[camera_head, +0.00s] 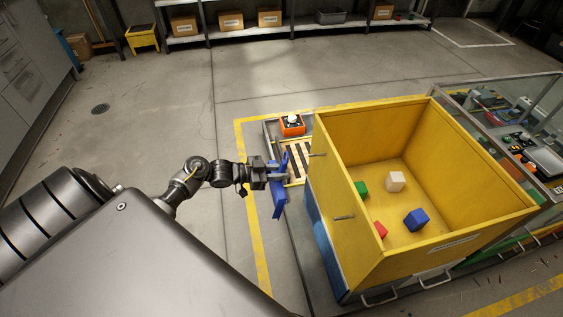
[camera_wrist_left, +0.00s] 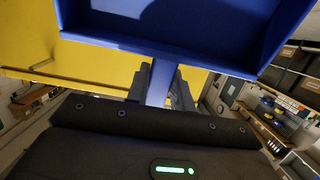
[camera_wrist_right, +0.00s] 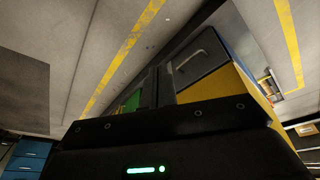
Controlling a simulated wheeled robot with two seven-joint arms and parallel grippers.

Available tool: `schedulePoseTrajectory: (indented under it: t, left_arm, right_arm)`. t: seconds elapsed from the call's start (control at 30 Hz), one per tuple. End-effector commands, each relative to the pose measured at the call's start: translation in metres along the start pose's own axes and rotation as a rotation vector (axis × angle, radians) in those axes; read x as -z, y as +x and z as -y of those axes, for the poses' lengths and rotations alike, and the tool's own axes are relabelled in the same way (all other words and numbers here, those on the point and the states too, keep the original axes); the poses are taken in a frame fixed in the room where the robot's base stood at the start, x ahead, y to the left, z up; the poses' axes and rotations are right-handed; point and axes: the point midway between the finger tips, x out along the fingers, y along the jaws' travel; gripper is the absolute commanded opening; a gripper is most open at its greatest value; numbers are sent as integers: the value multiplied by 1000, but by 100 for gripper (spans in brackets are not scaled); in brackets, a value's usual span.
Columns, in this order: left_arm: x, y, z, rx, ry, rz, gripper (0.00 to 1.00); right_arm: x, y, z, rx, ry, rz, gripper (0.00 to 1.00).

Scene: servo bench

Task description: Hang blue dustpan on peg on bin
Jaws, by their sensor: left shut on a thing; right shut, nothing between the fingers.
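The blue dustpan (camera_head: 278,204) hangs beside the left wall of the yellow bin (camera_head: 345,200). My left gripper (camera_head: 283,174) is shut on its handle, which shows between the fingers (camera_wrist_left: 160,95) in the left wrist view, with the dustpan's pan (camera_wrist_left: 180,45) above. Two pegs stick out from the bin's left wall, a far peg (camera_head: 318,155) and a near peg (camera_head: 344,217). The dustpan is left of both, apart from them in the head view. My right gripper (camera_wrist_right: 157,88) is shut and empty, low beside the bench in the right wrist view; the head view does not show it.
An orange box (camera_head: 292,126) with a knob stands behind the dustpan. Open floor lies to the left.

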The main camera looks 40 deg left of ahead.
Motion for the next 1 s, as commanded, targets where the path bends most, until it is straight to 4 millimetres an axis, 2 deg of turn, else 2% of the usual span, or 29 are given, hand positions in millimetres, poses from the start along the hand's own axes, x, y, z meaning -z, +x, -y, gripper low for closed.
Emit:
schedulePoseTrajectory:
  t: [0.17,0.5,0.77,1.0]
  left_arm:
    - [0,5,0,0,1,-2,0]
    - [2,24,0,3,0,-1,0]
    - [4,36,0,3,0,-2,0]
    - [5,46,0,3,0,-1,0]
  right_arm:
    - [0,-3,0,0,0,-5,0]
    - [0,-21,0,-1,0,-19,0]
    - [13,-19,4,4,-15,-96,0]
    - [35,-26,11,16,-39,-203,0]
